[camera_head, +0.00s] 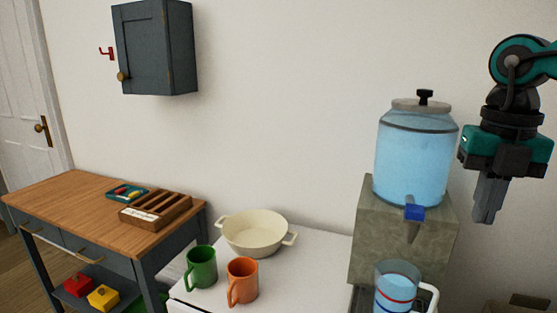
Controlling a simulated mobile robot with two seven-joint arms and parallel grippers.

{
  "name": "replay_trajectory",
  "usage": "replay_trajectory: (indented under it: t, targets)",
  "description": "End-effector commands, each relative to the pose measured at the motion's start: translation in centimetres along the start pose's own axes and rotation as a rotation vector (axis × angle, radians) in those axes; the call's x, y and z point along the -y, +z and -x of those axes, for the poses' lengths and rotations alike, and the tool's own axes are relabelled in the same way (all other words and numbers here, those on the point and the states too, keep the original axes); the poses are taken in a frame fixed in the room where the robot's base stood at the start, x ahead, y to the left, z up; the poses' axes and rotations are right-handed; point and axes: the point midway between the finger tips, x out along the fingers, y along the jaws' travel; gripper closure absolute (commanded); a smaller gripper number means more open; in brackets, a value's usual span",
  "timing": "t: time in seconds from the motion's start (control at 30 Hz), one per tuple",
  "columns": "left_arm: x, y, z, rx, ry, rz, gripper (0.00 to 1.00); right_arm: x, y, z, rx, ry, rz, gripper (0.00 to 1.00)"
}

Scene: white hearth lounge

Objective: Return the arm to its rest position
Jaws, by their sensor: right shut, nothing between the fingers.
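My right gripper (486,217) hangs at the upper right of the head view with its fingers pointing down. It is shut with nothing between the fingers. It is in the air to the right of the water dispenser (415,158), with no visible contact with it. The dispenser is a clear jar of blue water with a grey lid and a blue tap (414,212), standing on a stone block (376,240). A clear pitcher (396,290) with a white handle stands below the tap, holding blue liquid. My left gripper is not in view.
A white counter (300,283) bears a cream two-handled pan (254,232), a green mug (201,267) and an orange mug (242,281). A wooden-topped cart (75,213) at left holds a slotted wooden box (156,211) and a teal tray (127,193). A dark cabinet (155,48) hangs above.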

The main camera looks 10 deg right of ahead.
Motion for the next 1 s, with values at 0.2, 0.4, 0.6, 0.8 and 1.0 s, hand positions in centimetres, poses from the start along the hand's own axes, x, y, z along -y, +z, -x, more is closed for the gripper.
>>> replay_trajectory:
  t: [0.2,0.4,0.6,0.8,1.0]
  targets:
    - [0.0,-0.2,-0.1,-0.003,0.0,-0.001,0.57,-0.5,0.1,-4.1,-0.101,0.272,-0.033,1.0]
    - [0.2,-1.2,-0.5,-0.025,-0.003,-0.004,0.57,-1.4,0.3,-8.2,-0.182,0.602,-0.121,1.0]
    - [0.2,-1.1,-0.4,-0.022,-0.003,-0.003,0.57,-2.4,0.6,-12.8,-0.229,0.989,-0.322,1.0]
    - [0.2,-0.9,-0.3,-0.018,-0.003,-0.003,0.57,-2.4,1.0,-17.9,-0.226,1.298,-0.63,1.0]
    - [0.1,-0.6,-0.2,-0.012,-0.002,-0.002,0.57,-2.1,0.2,-24.2,-0.204,1.48,-1.022,1.0]
